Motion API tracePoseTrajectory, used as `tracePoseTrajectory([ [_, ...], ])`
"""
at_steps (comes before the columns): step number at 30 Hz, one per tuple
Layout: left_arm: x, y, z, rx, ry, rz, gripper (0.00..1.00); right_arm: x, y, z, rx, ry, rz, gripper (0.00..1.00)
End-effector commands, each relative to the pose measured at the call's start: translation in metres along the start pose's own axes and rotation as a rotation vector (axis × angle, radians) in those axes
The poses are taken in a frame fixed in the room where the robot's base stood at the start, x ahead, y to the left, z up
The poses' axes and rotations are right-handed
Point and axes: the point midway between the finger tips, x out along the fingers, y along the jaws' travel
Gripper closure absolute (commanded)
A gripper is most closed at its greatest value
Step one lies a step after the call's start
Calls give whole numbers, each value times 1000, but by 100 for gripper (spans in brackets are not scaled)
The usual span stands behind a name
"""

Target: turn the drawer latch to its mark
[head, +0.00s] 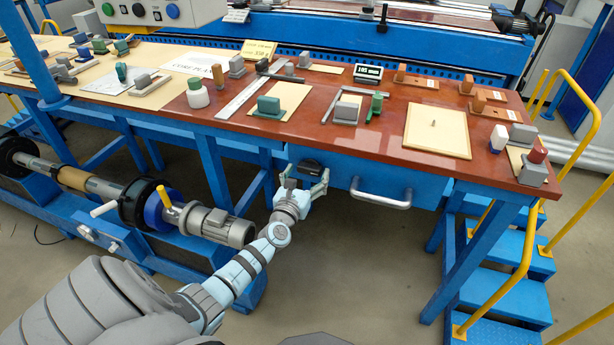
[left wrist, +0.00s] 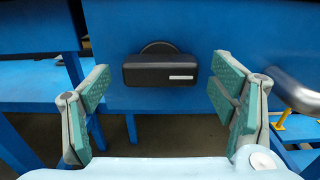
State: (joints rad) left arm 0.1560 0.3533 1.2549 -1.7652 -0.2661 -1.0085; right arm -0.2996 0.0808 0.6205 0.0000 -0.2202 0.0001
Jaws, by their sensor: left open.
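The drawer latch is a black bar-shaped knob (left wrist: 160,71) on a round black base, on the blue drawer front (left wrist: 205,35). Its bar lies level, with a small pale stripe near its right end. In the head view the latch (head: 310,167) sits under the table edge, left of the drawer handle. My left gripper (head: 305,184) is open in front of the latch. In the left wrist view its two teal-padded fingers (left wrist: 158,92) stand apart on either side of the bar, with gaps on both sides. I cannot make out a mark. My right gripper is not in view.
A metal drawer handle (head: 380,195) sticks out right of the latch; it shows at the right edge of the wrist view (left wrist: 296,92). The red-brown tabletop (head: 380,140) overhangs above. A motor and roller unit (head: 215,226) stands low at the left. Blue steps (head: 510,300) stand at the right.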

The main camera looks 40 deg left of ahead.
Motion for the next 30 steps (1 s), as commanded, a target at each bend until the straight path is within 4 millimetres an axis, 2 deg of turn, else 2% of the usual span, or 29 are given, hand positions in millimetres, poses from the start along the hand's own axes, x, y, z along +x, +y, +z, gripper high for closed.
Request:
tracePoseTrajectory([
  [1,0,0,0,0,0,0,23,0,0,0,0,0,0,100],
  [10,0,0,0,-1,0,0,70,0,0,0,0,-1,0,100],
  [20,-1,0,-1,-42,1,0,70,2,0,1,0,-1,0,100],
  [30,-1,0,-2,-250,0,0,70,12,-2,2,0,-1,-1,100],
])
